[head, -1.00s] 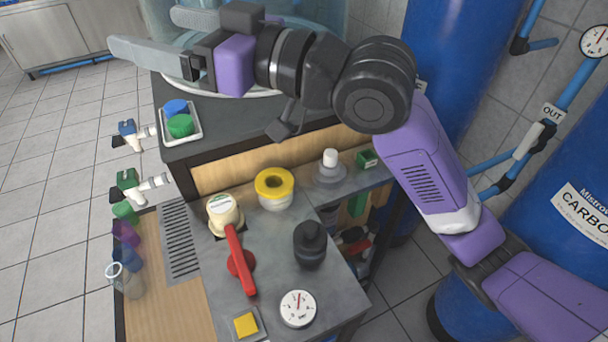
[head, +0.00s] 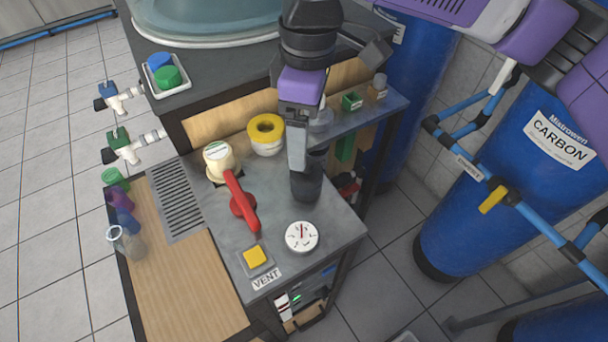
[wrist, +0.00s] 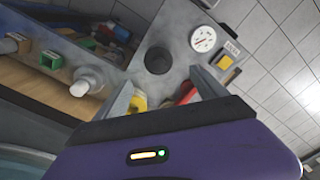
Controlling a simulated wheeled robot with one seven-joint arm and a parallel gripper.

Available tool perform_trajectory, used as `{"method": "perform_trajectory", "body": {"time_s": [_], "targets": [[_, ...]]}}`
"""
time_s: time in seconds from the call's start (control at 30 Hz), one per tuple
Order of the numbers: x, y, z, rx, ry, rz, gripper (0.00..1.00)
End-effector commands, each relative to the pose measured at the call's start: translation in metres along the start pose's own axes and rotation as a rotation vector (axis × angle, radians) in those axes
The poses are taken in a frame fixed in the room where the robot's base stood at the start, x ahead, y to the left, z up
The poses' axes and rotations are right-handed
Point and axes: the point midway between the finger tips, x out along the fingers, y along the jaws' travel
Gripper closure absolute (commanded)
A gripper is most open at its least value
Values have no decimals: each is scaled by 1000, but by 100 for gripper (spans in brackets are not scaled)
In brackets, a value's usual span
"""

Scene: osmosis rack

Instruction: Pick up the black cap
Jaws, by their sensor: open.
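The black cap (head: 307,186) is a dark cylinder standing upright on the grey bench top, right of the red lever. In the head view, my gripper (head: 297,168) points down above it and hides part of its top and left side. In the wrist view, the cap (wrist: 158,61) shows as a dark round shape just beyond the open fingertips (wrist: 161,76), roughly midway between them. My gripper is open and holds nothing. I cannot tell how large the gap from the fingertips to the cap is.
A red lever (head: 241,204) and a white gauge (head: 301,236) stand close to the cap. A yellow ring (head: 265,130), a cream knob (head: 218,157) and a yellow button (head: 255,255) share the bench. A raised dark counter (head: 200,55) lies behind; blue tanks (head: 480,220) stand right.

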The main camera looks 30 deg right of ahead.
Motion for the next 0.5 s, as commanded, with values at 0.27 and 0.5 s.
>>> {"method": "perform_trajectory", "body": {"time_s": [0.27, 0.5], "targets": [[20, 2, 7, 14, -29, 8, 18], [45, 2, 6, 13, -28, 8, 18]]}}
